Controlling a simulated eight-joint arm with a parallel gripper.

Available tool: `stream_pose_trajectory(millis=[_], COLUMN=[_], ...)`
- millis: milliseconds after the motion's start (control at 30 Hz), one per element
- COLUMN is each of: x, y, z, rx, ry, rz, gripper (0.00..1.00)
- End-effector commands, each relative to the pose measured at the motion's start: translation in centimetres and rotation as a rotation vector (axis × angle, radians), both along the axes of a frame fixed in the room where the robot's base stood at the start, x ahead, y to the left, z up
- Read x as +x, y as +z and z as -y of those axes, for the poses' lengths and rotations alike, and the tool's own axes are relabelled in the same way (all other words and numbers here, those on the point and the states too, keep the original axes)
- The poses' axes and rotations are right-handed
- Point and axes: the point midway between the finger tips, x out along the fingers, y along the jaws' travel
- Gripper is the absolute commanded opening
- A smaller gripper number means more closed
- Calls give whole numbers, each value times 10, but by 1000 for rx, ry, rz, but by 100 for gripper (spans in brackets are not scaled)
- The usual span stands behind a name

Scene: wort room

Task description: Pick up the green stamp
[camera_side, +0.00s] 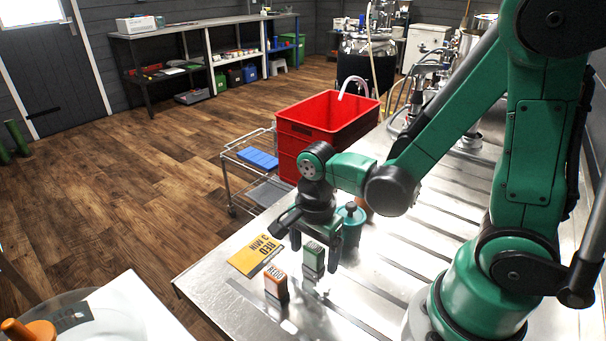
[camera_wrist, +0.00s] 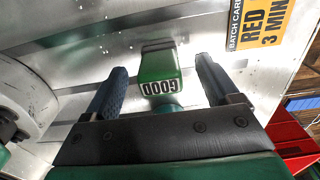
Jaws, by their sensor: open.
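The green stamp (camera_side: 313,258) stands upright on the metal table in the side view. In the wrist view its top (camera_wrist: 158,66) shows the word GOOD upside down. My gripper (camera_side: 314,246) points down over it, with its dark fingers apart. In the wrist view the fingers of my gripper (camera_wrist: 161,72) lie to the left and right of the stamp, with gaps on both sides. No contact with the stamp shows. How far the fingertips reach down along it is hard to tell.
An orange stamp (camera_side: 276,284) stands close by, to the front left. A yellow batch card (camera_side: 256,254) reading RED 3 MIN lies at the table's left. A teal pot (camera_side: 351,217) stands behind my gripper. A red crate (camera_side: 325,125) stands farther back.

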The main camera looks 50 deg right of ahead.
Motion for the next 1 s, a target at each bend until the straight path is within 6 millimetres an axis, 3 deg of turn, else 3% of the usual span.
stream_pose_trajectory(millis=[67,333,767,1000], x=[0,0,0,0], y=[0,0,4,24], z=[0,0,0,0], rx=[0,0,0,0], ry=[0,0,0,0], rz=[0,0,0,0], gripper=[79,2,0,0])
